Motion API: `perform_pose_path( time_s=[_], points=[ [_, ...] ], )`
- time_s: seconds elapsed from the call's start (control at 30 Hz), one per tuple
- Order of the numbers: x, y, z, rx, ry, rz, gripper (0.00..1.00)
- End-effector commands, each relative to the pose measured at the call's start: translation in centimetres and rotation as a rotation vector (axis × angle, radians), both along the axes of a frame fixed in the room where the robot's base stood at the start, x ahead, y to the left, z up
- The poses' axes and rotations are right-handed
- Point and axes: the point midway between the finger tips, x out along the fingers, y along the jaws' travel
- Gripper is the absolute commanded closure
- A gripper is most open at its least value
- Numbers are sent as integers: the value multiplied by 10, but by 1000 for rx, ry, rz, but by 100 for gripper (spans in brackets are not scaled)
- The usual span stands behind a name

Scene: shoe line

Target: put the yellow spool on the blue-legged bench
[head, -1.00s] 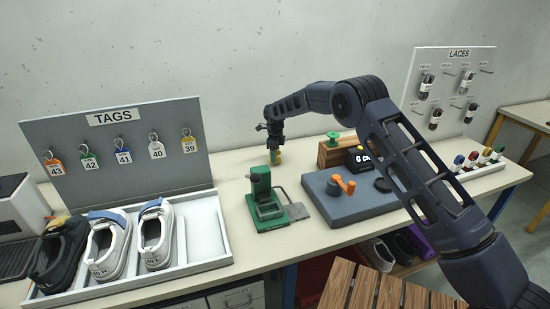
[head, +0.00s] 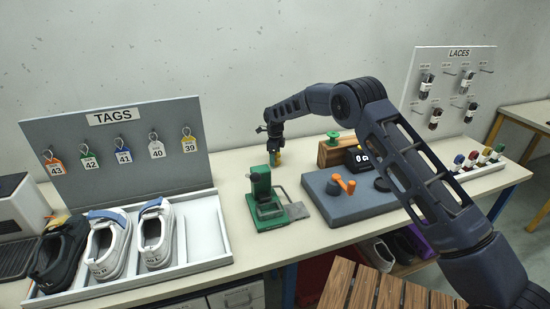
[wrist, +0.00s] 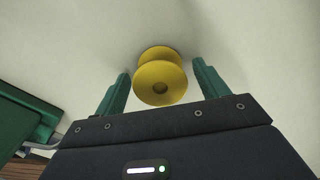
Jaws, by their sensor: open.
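The yellow spool (wrist: 160,80) stands on the pale bench top in the wrist view, between the two green fingers of my gripper (wrist: 159,88), with gaps on both sides. My gripper (head: 276,158) is open. In the head view it points down at the back of the bench, and a bit of the yellow spool (head: 280,157) shows beside its finger. The long pale bench (head: 330,237) has blue legs (head: 290,286), and the spool is over its top.
A green press (head: 265,200) stands in front of my gripper. A wooden block with a green spool (head: 333,137) and a grey pad (head: 350,195) are to the right. A shoe tray (head: 205,240) is at left. A slatted wooden seat (head: 365,290) is in front.

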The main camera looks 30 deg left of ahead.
Motion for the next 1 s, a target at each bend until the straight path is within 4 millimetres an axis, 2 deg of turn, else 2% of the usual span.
perform_pose_path(
  time_s=[0.17, 0.5, 0.6, 0.8, 1.0],
  points=[
    [0, 1, 24, 3, -3, 1, 27],
    [0, 0, 88, 2, -2, 0, 27],
    [1, 0, 102, 2, -2, 0, 27],
    [0, 0, 117, 1, 0, 0, 27],
    [0, 0, 120, 0, 0, 0, 27]
  ],
)
